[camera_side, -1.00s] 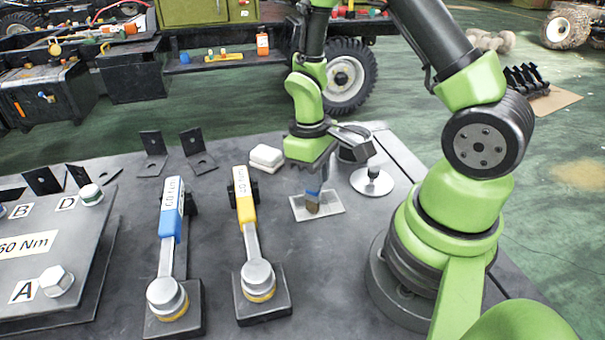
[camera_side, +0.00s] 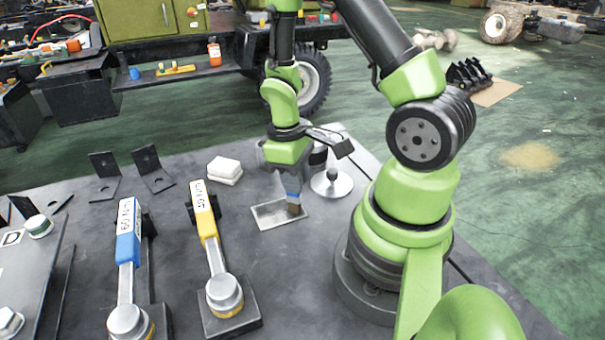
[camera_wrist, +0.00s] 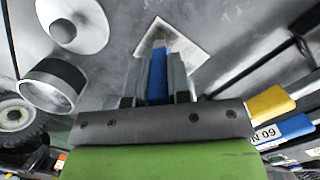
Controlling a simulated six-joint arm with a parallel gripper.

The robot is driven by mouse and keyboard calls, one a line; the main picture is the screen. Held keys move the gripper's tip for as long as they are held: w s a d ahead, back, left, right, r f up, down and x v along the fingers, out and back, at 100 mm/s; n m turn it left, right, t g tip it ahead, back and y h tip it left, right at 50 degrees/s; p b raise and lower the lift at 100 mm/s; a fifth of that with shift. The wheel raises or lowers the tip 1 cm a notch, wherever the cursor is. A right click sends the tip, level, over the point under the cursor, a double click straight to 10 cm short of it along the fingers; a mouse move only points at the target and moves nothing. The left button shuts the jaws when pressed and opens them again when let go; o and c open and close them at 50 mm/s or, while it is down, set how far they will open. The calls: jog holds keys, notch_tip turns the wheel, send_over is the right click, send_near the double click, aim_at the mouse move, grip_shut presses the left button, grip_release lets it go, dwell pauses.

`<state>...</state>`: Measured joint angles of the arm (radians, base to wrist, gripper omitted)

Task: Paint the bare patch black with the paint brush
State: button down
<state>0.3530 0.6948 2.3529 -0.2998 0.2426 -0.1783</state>
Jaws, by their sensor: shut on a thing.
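My gripper (camera_side: 291,180) is shut on the paint brush (camera_side: 293,193), which has a blue band and brownish bristles. It points down at the bare patch (camera_side: 266,216), a small rectangle on the dark table. The patch looks grey inside with a paler border. The bristles are over its right part; whether they touch is hard to tell. In the wrist view the blue part of the brush (camera_wrist: 158,75) stands between my fingers (camera_wrist: 155,80), with its tip over the pale patch (camera_wrist: 185,52). The handle's upper part is hidden by my gripper.
A pale round stand (camera_side: 331,184) and a dark cylinder (camera_wrist: 52,85) stand close beside the brush. White blocks (camera_side: 225,170), a yellow-handled wrench (camera_side: 205,213) and a blue-handled wrench (camera_side: 128,238) lie to the left. The table in front of the patch is clear.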

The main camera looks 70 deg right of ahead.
jog(key=shift+w+a, duration=2.75)
jog(key=shift+a, duration=0.1)
notch_tip(320, 180, up, 8)
jog(key=shift+f, duration=0.1)
jog(key=shift+s+f, duration=0.1)
jog(key=shift+f, duration=3.5)
jog(key=shift+s+d+f, duration=0.1)
jog(key=shift+d+f, duration=0.1)
jog(key=shift+f, duration=0.1)
jog(key=shift+s+d, duration=1.25)
jog(key=w+a, duration=0.2)
jog(key=a, duration=0.1)
jog(key=shift+w, duration=0.4)
notch_tip(320, 180, up, 8)
